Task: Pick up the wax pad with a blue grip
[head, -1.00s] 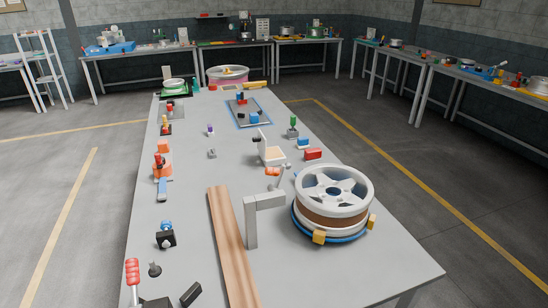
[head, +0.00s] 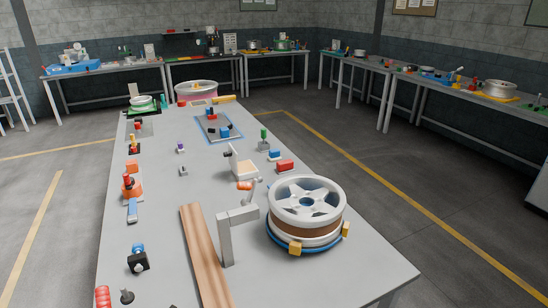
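Several things with blue parts are on the long grey table (head: 165,225), and I cannot tell for sure which is the wax pad. A small dark block with a blue knob on top (head: 138,258) stands near the left edge. A small blue block with a pale lower part (head: 274,155) lies right of the middle, beside a red block. A flat piece with a blue handle-like strip (head: 132,210) lies at the left edge. Another blue block (head: 224,132) sits in the blue-edged tray farther back. Neither gripper is in view.
A silver wheel (head: 306,205) on a blue ring stands at the right front, beside a grey angled bracket (head: 228,238). A wooden plank (head: 204,255) lies left of it. A red block (head: 285,166) and a beige stand (head: 241,166) are near the middle. Side benches line the walls.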

